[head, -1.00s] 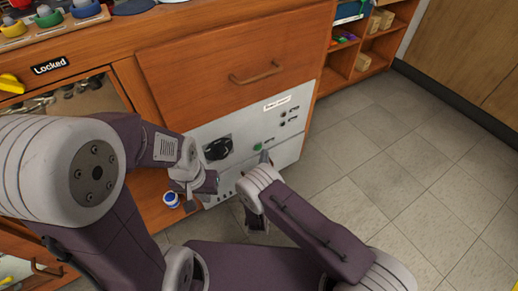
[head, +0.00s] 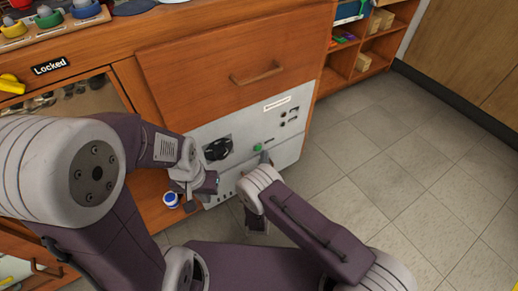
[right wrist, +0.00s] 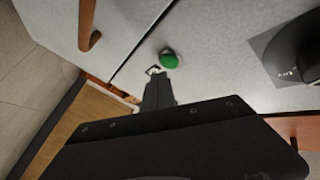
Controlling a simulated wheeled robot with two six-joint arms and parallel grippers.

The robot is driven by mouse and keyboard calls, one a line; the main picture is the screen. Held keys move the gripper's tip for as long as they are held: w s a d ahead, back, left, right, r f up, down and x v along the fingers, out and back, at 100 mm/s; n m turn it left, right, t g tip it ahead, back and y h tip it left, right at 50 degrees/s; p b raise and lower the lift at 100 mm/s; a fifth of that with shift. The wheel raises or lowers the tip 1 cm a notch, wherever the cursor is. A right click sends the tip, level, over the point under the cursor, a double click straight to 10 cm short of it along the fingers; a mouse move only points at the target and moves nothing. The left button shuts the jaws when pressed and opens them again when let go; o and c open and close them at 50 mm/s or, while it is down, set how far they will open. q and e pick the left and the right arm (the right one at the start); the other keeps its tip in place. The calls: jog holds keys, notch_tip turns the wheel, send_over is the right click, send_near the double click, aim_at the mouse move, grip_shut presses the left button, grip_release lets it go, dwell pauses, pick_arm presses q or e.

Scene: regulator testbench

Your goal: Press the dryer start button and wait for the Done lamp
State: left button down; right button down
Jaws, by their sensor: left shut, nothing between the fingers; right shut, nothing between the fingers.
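The dryer's pale control panel (head: 236,131) is set low in the wooden cabinet. The green start button (head: 258,147) sits on it and also shows in the right wrist view (right wrist: 169,60). Two small dark indicators (head: 282,118) are at the panel's upper right; their labels are too small to read, and neither looks clearly lit. My right gripper (head: 265,157) is shut, its tips just beside the button; in the right wrist view the tips (right wrist: 154,71) lie close to the button, contact unclear. My left gripper (head: 202,193) is shut near the panel's lower left.
A black knob (head: 217,149) is left of the button. A drawer with a wooden handle (head: 256,73) is above. A blue-and-white round item (head: 171,199) lies by my left gripper. A "Locked" sign (head: 49,65) is at left. The floor at right is clear.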

dwell(0.7)
jog(key=shift+w+a, duration=0.3)
jog(key=shift+w, duration=0.05)
jog(key=shift+w+a+b, duration=0.25)
jog(key=shift+w+b, duration=0.1)
jog(key=shift+b, duration=0.1)
dwell(0.5)
jog(key=shift+s+d, duration=0.1)
dwell(0.3)
jog(key=shift+s+d+p, duration=0.45)
jog(key=shift+s+p, duration=0.1)
jog(key=shift+s, duration=0.05)
jog(key=shift+s, duration=0.1)
jog(key=shift+s+d+p, duration=0.65)
jog(key=shift+s+d, duration=0.1)
jog(key=shift+s, duration=0.25)
jog(key=shift+s+d+p, duration=0.6)
jog(key=shift+s+d, duration=0.1)
jog(key=shift+s, duration=0.25)
